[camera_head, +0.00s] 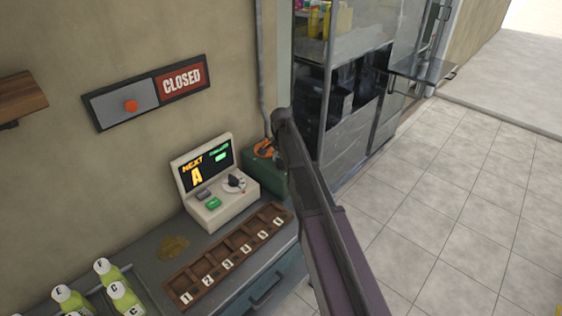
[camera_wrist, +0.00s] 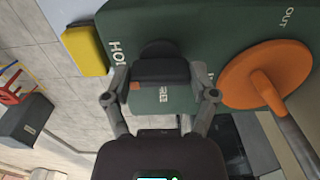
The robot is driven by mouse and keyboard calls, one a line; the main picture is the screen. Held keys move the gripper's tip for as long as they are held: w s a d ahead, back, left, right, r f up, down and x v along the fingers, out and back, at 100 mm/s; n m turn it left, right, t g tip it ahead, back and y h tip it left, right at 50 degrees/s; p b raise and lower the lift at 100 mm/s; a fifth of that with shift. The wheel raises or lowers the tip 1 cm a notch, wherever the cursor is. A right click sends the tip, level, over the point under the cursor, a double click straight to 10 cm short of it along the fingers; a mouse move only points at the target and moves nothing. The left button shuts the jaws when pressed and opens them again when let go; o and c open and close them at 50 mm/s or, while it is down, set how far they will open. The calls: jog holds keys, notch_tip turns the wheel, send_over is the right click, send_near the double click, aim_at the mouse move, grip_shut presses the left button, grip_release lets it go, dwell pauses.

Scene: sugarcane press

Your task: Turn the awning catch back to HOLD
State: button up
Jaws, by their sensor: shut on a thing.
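The green box (camera_wrist: 225,25) fills the upper part of the wrist view, with "HOL" lettering at its left and "OUT" at its upper right. A dark catch (camera_wrist: 160,72) with a small orange mark stands out from it. My gripper (camera_wrist: 162,80) is shut on this catch, one finger on each side. More white lettering below the catch is partly covered and hard to read. In the head view the green box (camera_head: 262,172) sits at the counter's right end, partly behind my arm. My fingers are hidden there.
An orange wheel (camera_wrist: 265,75) with a crank is close to my gripper's right; a yellow block (camera_wrist: 84,50) is to its left. In the head view, a display console (camera_head: 215,185) and a numbered wooden tray (camera_head: 230,255) stand near the box. Open tiled floor lies right.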

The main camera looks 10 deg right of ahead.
jog(key=shift+s, duration=0.1)
jog(key=o, duration=1)
jog(key=shift+n, duration=0.4)
